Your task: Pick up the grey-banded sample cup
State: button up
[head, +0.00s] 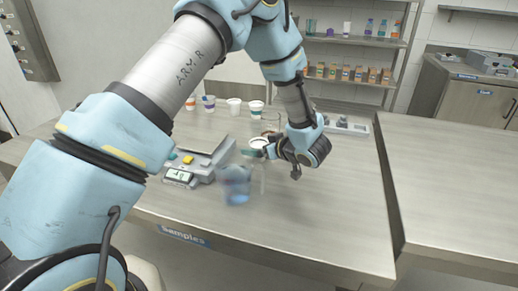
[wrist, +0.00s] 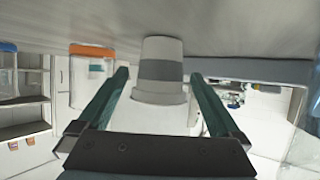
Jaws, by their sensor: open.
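The grey-banded sample cup (wrist: 160,70) is white with a wide grey band and fills the middle of the wrist view, which looks upside down. My gripper (wrist: 159,76) is open, with one teal finger on each side of the cup and a visible gap on both sides. I cannot tell how deep the cup sits between the fingers. In the head view my gripper (head: 274,160) is low over the table, right of the scale. A white cup (head: 258,142) shows beside it, partly hidden, and its band cannot be made out.
A scale (head: 197,160) stands left of my gripper. A clear vessel with blue liquid (head: 237,187) stands in front of it, blurred. Several cups (head: 234,106) stand farther back. A grey tray (head: 345,126) lies behind right. The table's right part (head: 345,200) is clear.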

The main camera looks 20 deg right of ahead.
jog(key=shift+c, duration=0.2)
jog(key=c, duration=1.3)
jog(key=shift+r, duration=0.15)
